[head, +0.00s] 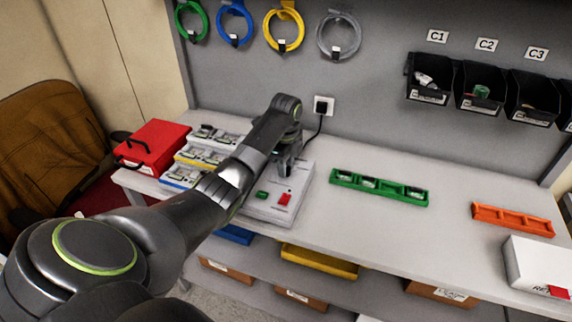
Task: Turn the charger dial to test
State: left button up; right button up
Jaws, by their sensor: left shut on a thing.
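The charger (272,211) is a light grey box on the workbench, left of centre, with a green part (262,195) and a red part (285,199) on its top. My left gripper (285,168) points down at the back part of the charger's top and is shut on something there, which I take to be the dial. The dial itself is hidden behind the gripper and wrist, so its setting cannot be read. My right gripper does not show.
A black cord runs from the charger up to a wall socket (323,105). A green tray (379,187) lies to the right, and an orange tray (512,219) farther right. A red case (152,146) and several small trays stand left. The bench between the green and orange trays is clear.

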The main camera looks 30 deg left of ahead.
pick_arm(q)
jog(key=n+p, duration=0.4)
jog(key=p, duration=0.1)
jog(key=shift+r, duration=0.3)
jog(key=shift+w+n+p, duration=0.1)
jog(key=shift+n+p, duration=0.8)
jog(key=shift+n, duration=0.3)
jog(key=shift+f+n+p, duration=0.15)
jog(key=shift+n+p, duration=0.55)
jog(key=shift+n, duration=0.4)
jog(key=o, duration=1)
jog(key=shift+f, duration=0.1)
jog(key=shift+c, duration=0.2)
